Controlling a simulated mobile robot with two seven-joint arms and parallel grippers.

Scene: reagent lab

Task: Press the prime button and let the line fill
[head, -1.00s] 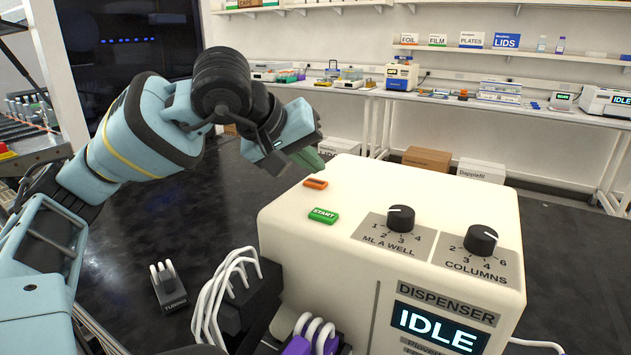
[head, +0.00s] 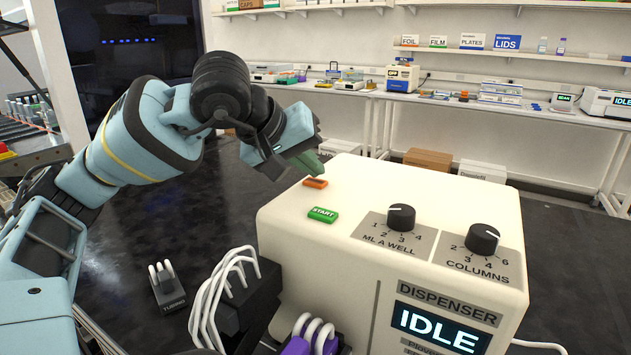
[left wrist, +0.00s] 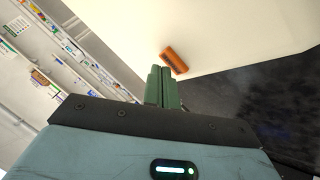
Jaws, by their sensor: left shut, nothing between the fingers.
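The cream dispenser (head: 345,240) stands on the dark bench, its screen (head: 437,330) reading IDLE. A small orange button (head: 316,183) sits on its top near the left back edge; its label cannot be read. A green START button (head: 322,215) lies in front of it. My left gripper (head: 312,165) is shut and empty, its green fingertips just behind and above the orange button. In the left wrist view the fingertips (left wrist: 163,72) point towards the orange button (left wrist: 174,60), close beside it; I cannot tell whether they touch. My right gripper is not in view.
Two knobs, ML A WELL (head: 401,217) and COLUMNS (head: 482,239), stand up from the dispenser's top. White tubing (head: 215,295) loops at its left side. A small grey tubing block (head: 166,286) sits on the bench.

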